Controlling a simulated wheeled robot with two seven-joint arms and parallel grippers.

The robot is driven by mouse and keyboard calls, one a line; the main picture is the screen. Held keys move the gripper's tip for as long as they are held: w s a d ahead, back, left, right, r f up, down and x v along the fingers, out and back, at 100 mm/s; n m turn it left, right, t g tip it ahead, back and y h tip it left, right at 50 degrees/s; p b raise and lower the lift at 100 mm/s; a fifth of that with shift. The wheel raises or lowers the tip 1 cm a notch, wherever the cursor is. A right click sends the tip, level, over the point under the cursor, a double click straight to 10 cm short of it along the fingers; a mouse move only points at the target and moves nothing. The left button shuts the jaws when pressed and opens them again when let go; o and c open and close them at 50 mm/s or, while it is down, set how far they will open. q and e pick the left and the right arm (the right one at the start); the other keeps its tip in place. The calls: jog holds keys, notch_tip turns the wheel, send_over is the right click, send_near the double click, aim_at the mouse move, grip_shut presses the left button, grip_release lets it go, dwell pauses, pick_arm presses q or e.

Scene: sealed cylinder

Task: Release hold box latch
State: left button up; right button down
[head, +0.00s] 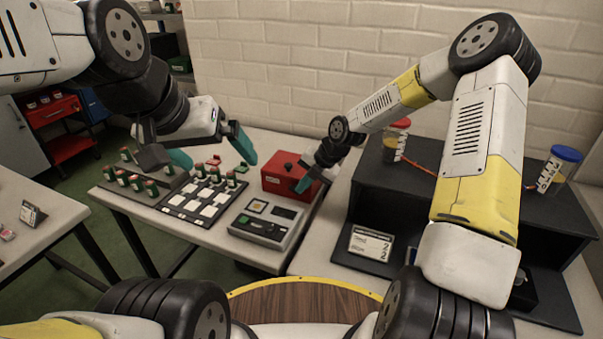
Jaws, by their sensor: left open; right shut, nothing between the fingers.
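The red hold box (278,180) stands on the light table, its lid looking closed. A small dark spot shows on its top; I cannot make out the latch clearly. My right gripper (307,184) is shut and empty, its teal fingertips at the box's right side. It hides part of that side, and I cannot tell whether it touches. My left gripper (212,153) is open and empty, its teal fingers spread above the rack of vials, to the left of the box.
A dark tray with white squares (203,203) and several green vials with red caps (151,188) lie left of the box. A grey device (266,221) sits in front. A black stand (422,179) at right holds a red-capped jar (395,140) and a blue-capped jar (558,170).

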jog(key=shift+f, duration=0.1)
jog(key=shift+s+d+f, duration=0.2)
jog(key=shift+d+f, duration=0.25)
jog(key=shift+f, duration=1.2)
dwell(0.9)
